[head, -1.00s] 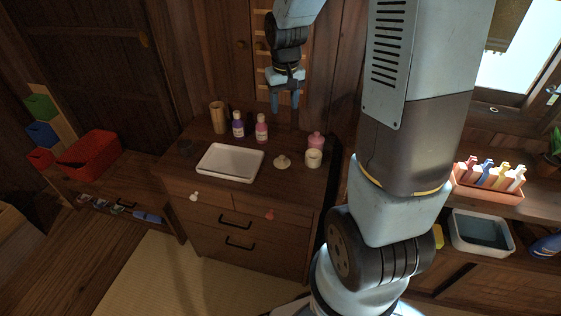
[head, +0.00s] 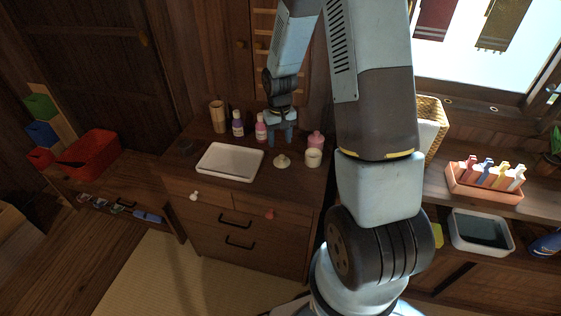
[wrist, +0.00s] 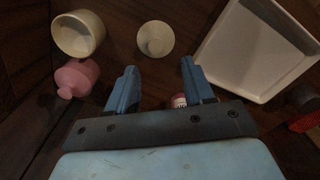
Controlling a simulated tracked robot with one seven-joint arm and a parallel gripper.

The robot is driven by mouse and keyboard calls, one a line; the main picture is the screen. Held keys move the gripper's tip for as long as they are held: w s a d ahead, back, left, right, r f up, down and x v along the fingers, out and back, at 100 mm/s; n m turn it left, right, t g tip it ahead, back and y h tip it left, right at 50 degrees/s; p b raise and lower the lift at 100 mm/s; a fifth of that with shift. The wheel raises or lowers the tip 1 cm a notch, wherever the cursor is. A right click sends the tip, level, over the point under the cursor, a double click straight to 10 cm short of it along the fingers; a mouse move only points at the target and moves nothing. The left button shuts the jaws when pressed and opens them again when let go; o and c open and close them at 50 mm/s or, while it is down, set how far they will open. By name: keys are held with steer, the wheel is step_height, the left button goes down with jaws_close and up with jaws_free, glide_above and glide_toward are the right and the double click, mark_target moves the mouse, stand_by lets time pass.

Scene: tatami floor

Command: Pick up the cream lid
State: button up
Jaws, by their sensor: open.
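The cream lid (head: 282,161) lies on the dark wooden chest top, between the white tray and a small cream jar (head: 313,158). It has a small knob on top. In the wrist view the lid (wrist: 155,39) is ahead of my fingertips, roughly between their lines. My gripper (head: 282,140) is open and empty, above the chest and behind the lid in the head view. In the wrist view both fingers of my gripper (wrist: 159,70) are apart with nothing between their tips. The cream jar (wrist: 78,34) shows open-topped there.
A white tray (head: 203,165) lies left of the lid. A pink jar (head: 316,139) stands behind the cream jar. A purple bottle (head: 238,127), a pink bottle (head: 261,131) and a wooden cup (head: 217,117) stand at the back, near my gripper.

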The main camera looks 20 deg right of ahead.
mark_target(281, 155)
steer(key=shift+d+f, duration=0.15)
steer(key=shift+f, duration=1.6)
steer(key=shift+d+f, duration=0.15)
steer(key=shift+f, duration=1.6)
steer(key=shift+c, duration=0.3)
jaws_close()
